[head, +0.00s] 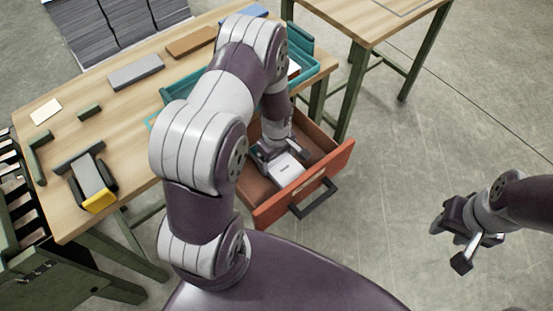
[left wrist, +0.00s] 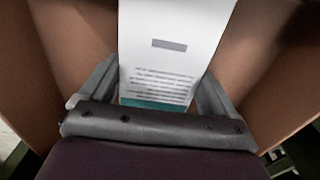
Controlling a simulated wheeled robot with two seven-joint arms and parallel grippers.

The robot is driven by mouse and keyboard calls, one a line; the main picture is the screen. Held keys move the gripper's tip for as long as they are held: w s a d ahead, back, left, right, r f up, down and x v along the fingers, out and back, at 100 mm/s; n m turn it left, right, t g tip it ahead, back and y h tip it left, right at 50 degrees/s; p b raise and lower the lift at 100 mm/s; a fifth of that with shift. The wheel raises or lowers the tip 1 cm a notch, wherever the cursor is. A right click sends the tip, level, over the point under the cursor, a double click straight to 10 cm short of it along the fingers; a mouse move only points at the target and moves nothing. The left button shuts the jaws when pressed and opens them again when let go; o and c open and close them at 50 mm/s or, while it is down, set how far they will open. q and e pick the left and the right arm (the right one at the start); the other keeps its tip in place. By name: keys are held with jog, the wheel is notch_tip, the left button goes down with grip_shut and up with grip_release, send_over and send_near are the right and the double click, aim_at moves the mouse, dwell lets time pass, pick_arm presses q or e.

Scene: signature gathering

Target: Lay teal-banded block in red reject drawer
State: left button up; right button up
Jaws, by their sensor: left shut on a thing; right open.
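The white block (head: 287,171) lies low inside the open red drawer (head: 325,174) in the head view. In the left wrist view the block (left wrist: 178,45) has printed text on its face and a teal band at its near end. My left gripper (head: 279,158) is shut on it, with a finger on each side in the left wrist view (left wrist: 155,95). The drawer's walls surround the block and fingers. I cannot tell whether the block touches the drawer floor. My right gripper (head: 450,245) is open and empty over the floor at the right.
The wooden table (head: 125,120) bears a teal tray (head: 305,62), partly hidden by my left arm, a grey block (head: 136,72), a brown block (head: 191,42) and a yellow-ended tool (head: 98,200). A second table (head: 365,15) stands behind. The floor at the right is clear.

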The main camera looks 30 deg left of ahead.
pick_arm(q)
jog(key=shift+w+f, duration=0.1)
jog(key=shift+f, duration=0.05)
jog(key=shift+f, duration=0.15)
jog(key=o, duration=0.9)
jog(key=shift+o, duration=0.2)
jog(key=shift+r, duration=0.3)
notch_tip(320, 180, up, 12)
jog(key=p, duration=0.3)
notch_tip(320, 180, up, 6)
jog(key=m, duration=0.6)
send_over(277, 160)
jog(key=s+d, duration=0.3)
jog(key=s+d+r+m+t, duration=0.1)
jog(key=s+d+r+m, duration=0.1)
jog(key=s+r+m, duration=0.3)
jog(key=s+m, duration=0.1)
jog(key=m, duration=0.2)
jog(key=shift+d, duration=0.2)
